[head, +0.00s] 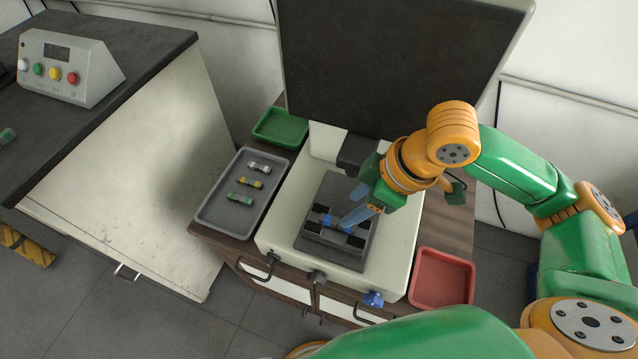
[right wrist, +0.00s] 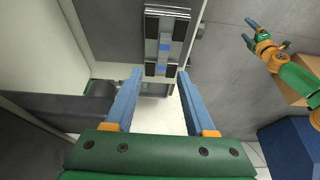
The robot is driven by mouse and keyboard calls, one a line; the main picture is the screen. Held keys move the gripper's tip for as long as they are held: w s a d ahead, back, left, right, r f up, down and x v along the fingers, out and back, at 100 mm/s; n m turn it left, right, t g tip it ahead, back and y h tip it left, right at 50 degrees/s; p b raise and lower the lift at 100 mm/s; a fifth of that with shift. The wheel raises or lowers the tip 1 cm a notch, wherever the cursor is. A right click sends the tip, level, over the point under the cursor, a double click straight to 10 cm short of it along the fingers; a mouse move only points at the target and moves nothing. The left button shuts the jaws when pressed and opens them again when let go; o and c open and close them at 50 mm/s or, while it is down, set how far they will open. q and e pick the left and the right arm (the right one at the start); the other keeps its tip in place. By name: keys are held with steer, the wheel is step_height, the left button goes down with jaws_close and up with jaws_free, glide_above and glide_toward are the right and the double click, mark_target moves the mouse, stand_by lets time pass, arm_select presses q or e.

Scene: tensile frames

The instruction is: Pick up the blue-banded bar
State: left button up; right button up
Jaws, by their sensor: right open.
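The blue-banded bar (head: 328,220) lies across a dark fixture (head: 335,190) on the pale machine, with its ends at black blocks. In the right wrist view the bar (right wrist: 164,48) shows two blue bands beyond the fingertips. My right gripper (head: 350,213) is open, with its blue fingers above the fixture, and hides part of the bar in the head view. In the right wrist view nothing is between its fingers (right wrist: 160,75). My left gripper (right wrist: 250,30) shows in the right wrist view at upper right, fingers apart, far from the bar.
A grey tray (head: 207,213) left of the machine holds bars with white, yellow and green bands. A green tray (head: 267,139) sits behind it, and a red tray (head: 441,297) sits at right. A dark upright panel (head: 400,60) stands behind the fixture.

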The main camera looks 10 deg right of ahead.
mark_target(337, 222)
steer(key=shift+w+d, duration=0.1)
steer(key=shift+w, duration=0.2)
steer(key=shift+s+f, duration=0.2)
steer(key=shift+s, duration=0.1)
steer(key=shift+s+a+f, duration=0.25)
steer(key=shift+a+f, duration=0.1)
steer(key=shift+f, duration=0.15)
steer(key=shift+s+a+f, duration=0.2)
steer(key=shift+a+f, duration=0.1)
steer(key=shift+f, duration=0.2)
steer(key=x, duration=0.3)
steer(key=shift+w+d, duration=0.1)
steer(key=shift+w, duration=0.2)
steer(key=shift+w+f, duration=0.3)
steer(key=shift+w, duration=0.1)
steer(key=shift+s+r, duration=0.1)
steer(key=shift+s, duration=0.15)
steer(key=c, duration=0.7)
arm_select(q)
steer(key=shift+s+r, duration=0.2)
steer(key=shift+s, duration=0.35)
arm_select(e)
jaws_close()
